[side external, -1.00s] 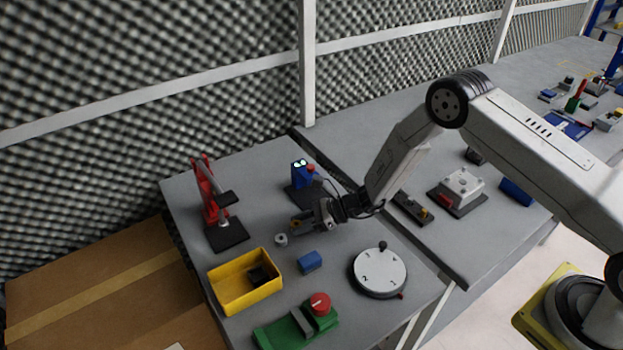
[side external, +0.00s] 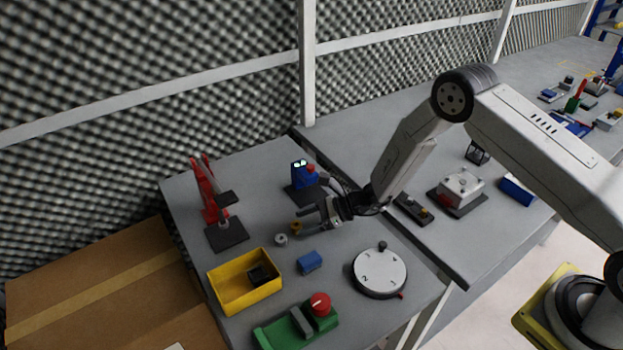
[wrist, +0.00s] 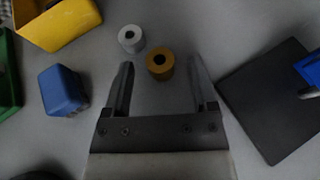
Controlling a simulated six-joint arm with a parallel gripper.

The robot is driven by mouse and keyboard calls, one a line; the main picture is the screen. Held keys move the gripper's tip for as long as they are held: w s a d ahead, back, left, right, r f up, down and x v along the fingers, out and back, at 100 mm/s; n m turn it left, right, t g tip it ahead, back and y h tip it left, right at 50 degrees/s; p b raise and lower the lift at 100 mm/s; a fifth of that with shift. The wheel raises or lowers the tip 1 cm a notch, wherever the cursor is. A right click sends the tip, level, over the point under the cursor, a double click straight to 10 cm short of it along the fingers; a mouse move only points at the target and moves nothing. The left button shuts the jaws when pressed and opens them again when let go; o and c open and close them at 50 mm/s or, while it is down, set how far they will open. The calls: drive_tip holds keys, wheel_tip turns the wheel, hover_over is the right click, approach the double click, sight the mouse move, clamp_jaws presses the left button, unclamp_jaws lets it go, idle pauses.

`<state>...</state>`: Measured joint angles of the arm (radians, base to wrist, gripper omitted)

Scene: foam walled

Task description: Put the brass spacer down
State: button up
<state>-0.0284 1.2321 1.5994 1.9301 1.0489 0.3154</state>
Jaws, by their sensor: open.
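The brass spacer (wrist: 160,66) is a short gold-brown ring with a dark centre hole. It stands upright on the grey table, just beyond and between the fingertips in the wrist view. It also shows in the side view (side external: 296,227), to the left of the fingertips. My gripper (wrist: 160,72) is open and empty, with one finger on each side of the space behind the spacer. In the side view my gripper (side external: 310,220) is low over the table, with a small gap to the spacer.
A silver ring (wrist: 131,39) stands close to the spacer's left. A blue block (wrist: 64,90), a yellow bin (side external: 226,295) and a numbered dial (side external: 379,272) are nearby. A dark plate (wrist: 272,100) lies to the right in the wrist view. A red press (side external: 207,195) stands at the back.

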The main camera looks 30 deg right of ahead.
drive_tip(key=v, duration=1)
drive_tip(key=shift+s+d+r, duration=0.1)
drive_tip(key=shift+d+r, duration=0.05)
drive_tip(key=shift+s+r+n+g, duration=0.25)
drive_tip(key=shift+s+n+g, duration=0.05)
drive_tip(key=shift+s+n, duration=0.1)
drive_tip(key=s+d+r+n+g+h, duration=0.1)
drive_tip(key=s+d+r+n+h, duration=0.2)
drive_tip(key=s+r+n+h, duration=0.3)
drive_tip(key=s+d+r+n+g+h, duration=0.2)
drive_tip(key=s+d+r+n+h, duration=0.2)
drive_tip(key=s+n, duration=0.8)
wheel_tip(320, 180, up, 4)
drive_tip(key=n+h, duration=0.2)
drive_tip(key=n, duration=0.2)
drive_tip(key=shift+f+n, duration=0.2)
drive_tip(key=shift+n, duration=0.1)
drive_tip(key=shift+o, duration=0.6)
drive_tip(key=shift+d, duration=0.1)
